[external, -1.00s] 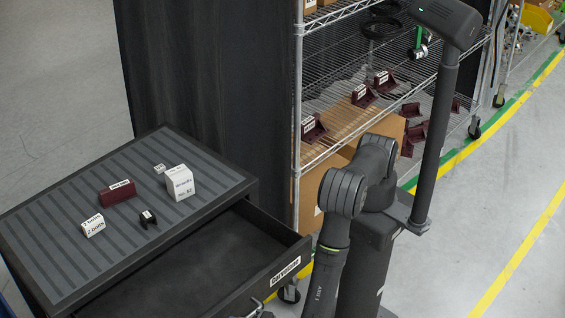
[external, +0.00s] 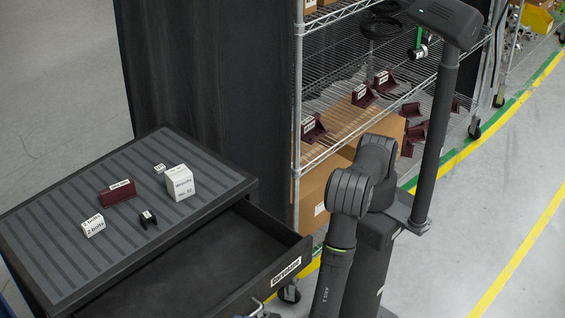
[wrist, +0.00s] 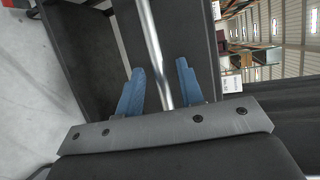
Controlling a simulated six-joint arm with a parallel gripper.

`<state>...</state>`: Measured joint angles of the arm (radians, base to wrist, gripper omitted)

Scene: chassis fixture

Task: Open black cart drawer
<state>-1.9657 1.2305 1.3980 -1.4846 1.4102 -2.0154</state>
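The black cart (external: 75,255) stands at the left of the external view, and its black drawer (external: 225,255) is pulled out, showing a dark, empty-looking inside. A white label (external: 286,271) is on the drawer front. The metal handle (external: 257,307) shows only at the bottom edge there. In the wrist view the handle (wrist: 153,45) is a shiny bar running down between the two blue fingers of my gripper (wrist: 160,85). The fingers are apart, with gaps visible on both sides of the bar. My gripper is mostly cut off in the external view.
On the cart top are a white box (external: 180,183), a maroon block (external: 118,191), a small black part (external: 148,219) and small white labelled pieces. A wire shelf (external: 350,110) with maroon parts stands behind my arm. Open floor lies to the right.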

